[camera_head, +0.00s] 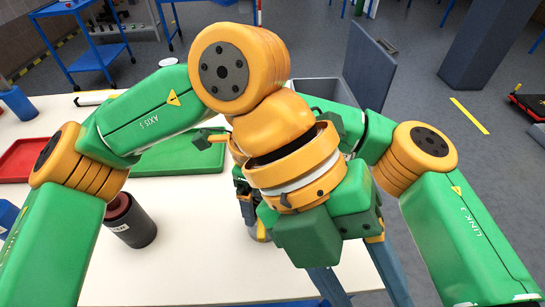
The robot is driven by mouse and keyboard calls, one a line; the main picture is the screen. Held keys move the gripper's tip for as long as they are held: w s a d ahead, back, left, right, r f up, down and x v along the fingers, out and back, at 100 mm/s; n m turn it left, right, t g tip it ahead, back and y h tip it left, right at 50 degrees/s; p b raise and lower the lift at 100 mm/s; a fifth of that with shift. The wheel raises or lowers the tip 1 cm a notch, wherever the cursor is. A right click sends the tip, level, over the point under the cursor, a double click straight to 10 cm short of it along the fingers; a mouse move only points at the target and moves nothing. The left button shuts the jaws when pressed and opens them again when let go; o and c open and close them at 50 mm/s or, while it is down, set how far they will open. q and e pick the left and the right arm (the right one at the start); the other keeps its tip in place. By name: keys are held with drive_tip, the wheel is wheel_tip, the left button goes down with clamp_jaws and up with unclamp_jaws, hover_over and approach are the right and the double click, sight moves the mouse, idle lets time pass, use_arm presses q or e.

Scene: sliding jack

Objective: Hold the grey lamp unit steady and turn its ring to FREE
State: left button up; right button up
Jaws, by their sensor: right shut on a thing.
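My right gripper (245,196) is partly hidden behind my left wrist, over the middle of the white table. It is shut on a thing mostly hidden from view. A small grey and yellow part (257,232), perhaps of the lamp unit, shows just below it. The ring and its FREE mark cannot be made out. My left wrist is close to the camera. The blue-grey fingers of my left gripper (355,290) point down past the bottom edge of the picture. They stand apart, but their tips are out of frame.
A dark cylinder with a red top (130,222) stands on the white table (185,262) at left. A green tray (205,160), a red tray (20,158) and a blue cup (18,103) lie further back.

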use_arm(q)
drive_tip(key=w+a+r+m+g+h, duration=0.1)
drive_tip(key=w+a+r+m+h, duration=0.7)
drive_tip(key=h, duration=0.6)
wheel_tip(320, 180, down, 21)
drive_tip(key=n+t+y, duration=0.2)
drive_tip(key=n+t, duration=0.2)
drive_tip(key=n, duration=0.5)
drive_tip(key=w+a+f+n+t, duration=0.2)
drive_tip(key=w+a+n+t, duration=0.1)
drive_tip(key=w+a, duration=0.2)
drive_tip(key=d, duration=0.7)
drive_tip(key=shift+w+r, duration=0.2)
drive_tip(key=shift+r, duration=0.05)
drive_tip(key=shift+c, duration=0.2)
